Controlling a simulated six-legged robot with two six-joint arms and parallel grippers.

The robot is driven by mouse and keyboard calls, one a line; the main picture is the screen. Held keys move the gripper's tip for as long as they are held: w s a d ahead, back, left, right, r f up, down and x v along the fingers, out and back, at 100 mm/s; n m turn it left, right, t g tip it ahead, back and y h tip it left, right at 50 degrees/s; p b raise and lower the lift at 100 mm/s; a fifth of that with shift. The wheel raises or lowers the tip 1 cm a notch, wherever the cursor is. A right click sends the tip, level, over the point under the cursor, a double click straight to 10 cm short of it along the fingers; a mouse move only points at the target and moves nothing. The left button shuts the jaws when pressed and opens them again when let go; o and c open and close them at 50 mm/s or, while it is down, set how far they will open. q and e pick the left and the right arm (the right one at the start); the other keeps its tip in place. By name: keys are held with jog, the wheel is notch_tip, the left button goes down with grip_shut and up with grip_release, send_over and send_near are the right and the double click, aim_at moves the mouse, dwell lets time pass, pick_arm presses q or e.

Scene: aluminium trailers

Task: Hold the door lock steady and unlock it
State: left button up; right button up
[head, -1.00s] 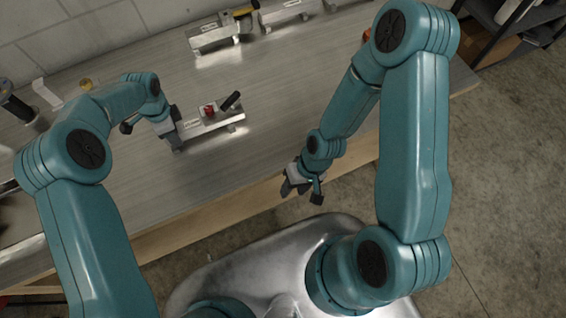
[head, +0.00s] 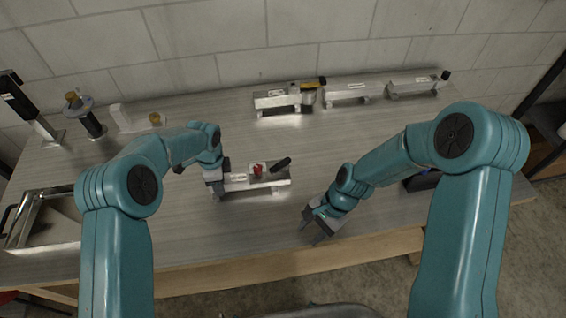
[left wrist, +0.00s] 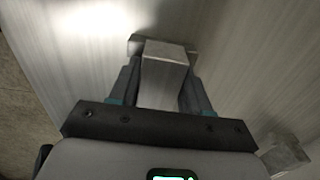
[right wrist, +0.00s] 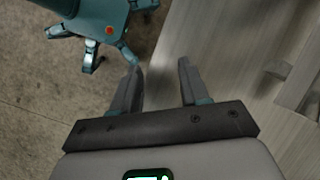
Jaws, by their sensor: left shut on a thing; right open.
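The door lock (head: 278,183) is a short silver bar on low feet on the table, with a white label, a red part (head: 257,170) and a black handle (head: 281,164) that sticks up at a slant. My left gripper (head: 216,188) is shut on the bar's left end. In the left wrist view the silver end of the lock (left wrist: 163,75) sits between the two fingers. My right gripper (head: 313,232) is open and empty near the table's front edge, to the right of and in front of the lock. In the right wrist view its fingers (right wrist: 158,88) are apart with nothing between them.
Similar silver fixtures stand at the back: one with a yellow and black part (head: 277,101), and others to its right (head: 415,86). A black stand (head: 30,115) and a round dark fixture (head: 88,118) are at the back left. A metal frame (head: 35,222) lies at the left. Table between lock and back row is clear.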

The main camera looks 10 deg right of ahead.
aim_at(280, 164)
jog(key=w+a+r+t+h, duration=0.1)
jog(key=w+a+r+h, duration=0.2)
jog(key=w+r, duration=0.65)
jog(key=w+a+r+h, duration=0.2)
jog(key=w+r, duration=0.7)
jog(key=w, duration=0.1)
jog(key=shift+m, duration=0.3)
jog(key=f, duration=1.2)
jog(key=shift+s, duration=0.2)
grip_shut()
